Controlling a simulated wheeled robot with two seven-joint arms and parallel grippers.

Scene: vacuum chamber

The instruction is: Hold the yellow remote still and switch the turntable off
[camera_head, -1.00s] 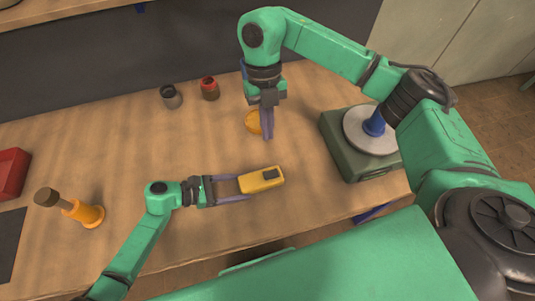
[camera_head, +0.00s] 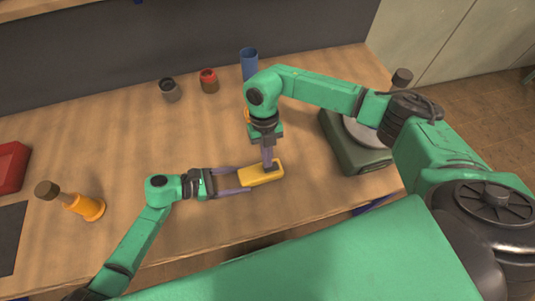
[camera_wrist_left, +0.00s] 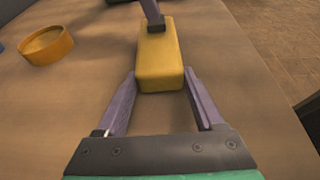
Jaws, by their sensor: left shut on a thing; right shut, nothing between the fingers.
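The yellow remote (camera_head: 255,179) lies on the bench, and its body also shows in the left wrist view (camera_wrist_left: 158,68). My left gripper (camera_head: 240,181) is shut on its near end, one finger on each side. My right gripper (camera_head: 268,164) is shut, pointing down at the remote's dark button end. In the left wrist view its tip (camera_wrist_left: 154,20) appears to touch the dark button there; the button is mostly hidden. The turntable (camera_head: 353,152) has a green base and a grey platter, partly behind my right arm. Whether it turns cannot be told.
A dark-topped piece (camera_head: 402,77) shows above my right arm by the turntable. An orange tool (camera_head: 85,206) and a red bin (camera_head: 10,168) are left. Bench between is clear.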

